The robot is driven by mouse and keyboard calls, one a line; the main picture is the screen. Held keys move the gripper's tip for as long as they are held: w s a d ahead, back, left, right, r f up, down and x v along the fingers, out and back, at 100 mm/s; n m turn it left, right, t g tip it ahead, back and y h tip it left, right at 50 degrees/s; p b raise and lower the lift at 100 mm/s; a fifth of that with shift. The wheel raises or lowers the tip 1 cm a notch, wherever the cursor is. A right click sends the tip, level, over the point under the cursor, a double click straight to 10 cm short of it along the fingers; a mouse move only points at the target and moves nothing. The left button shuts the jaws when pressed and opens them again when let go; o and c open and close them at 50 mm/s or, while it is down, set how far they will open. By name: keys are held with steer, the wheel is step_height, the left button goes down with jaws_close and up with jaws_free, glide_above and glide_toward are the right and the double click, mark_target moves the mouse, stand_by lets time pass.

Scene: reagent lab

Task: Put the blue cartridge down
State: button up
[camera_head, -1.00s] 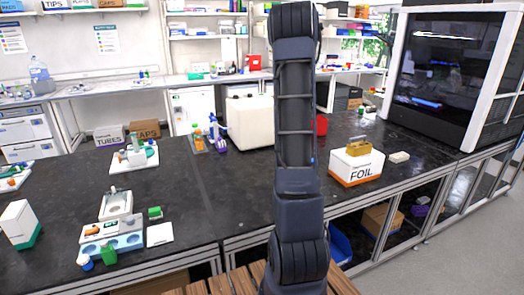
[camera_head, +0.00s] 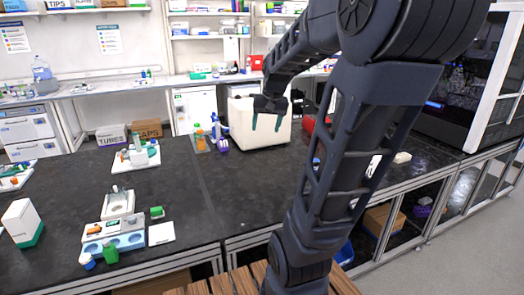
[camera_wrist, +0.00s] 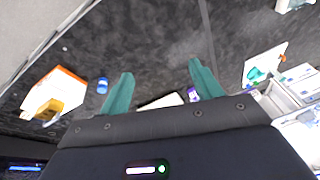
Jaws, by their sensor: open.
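A small blue object (camera_wrist: 102,86), which looks like the blue cartridge, lies on the black bench (camera_wrist: 160,40) in the wrist view, left of my fingers and apart from them. In the head view a small blue patch (camera_head: 316,162) shows through my arm's frame; I cannot tell if it is the same object. My gripper (camera_head: 266,123) is raised over the bench in front of the large white box (camera_head: 245,137). Its two teal fingers are spread in the wrist view (camera_wrist: 161,70), with nothing held between them.
The foil box (camera_wrist: 68,85) stands beyond the blue object in the wrist view; my arm mostly hides it in the head view. A purple-topped bottle (camera_head: 222,145) and orange-capped bottle (camera_head: 199,139) stand left of the white box. The bench's front middle (camera_head: 230,200) is clear.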

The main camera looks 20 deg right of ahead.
steer(key=s+a+f+n, duration=0.1)
steer(key=s+a, duration=0.2)
steer(key=s, duration=0.4)
steer(key=s+a+f+n+t, duration=0.1)
steer(key=s+a+n, duration=0.1)
steer(key=s+a, duration=0.2)
steer(key=shift+s+a+h, duration=0.3)
steer(key=shift+s, duration=1.25)
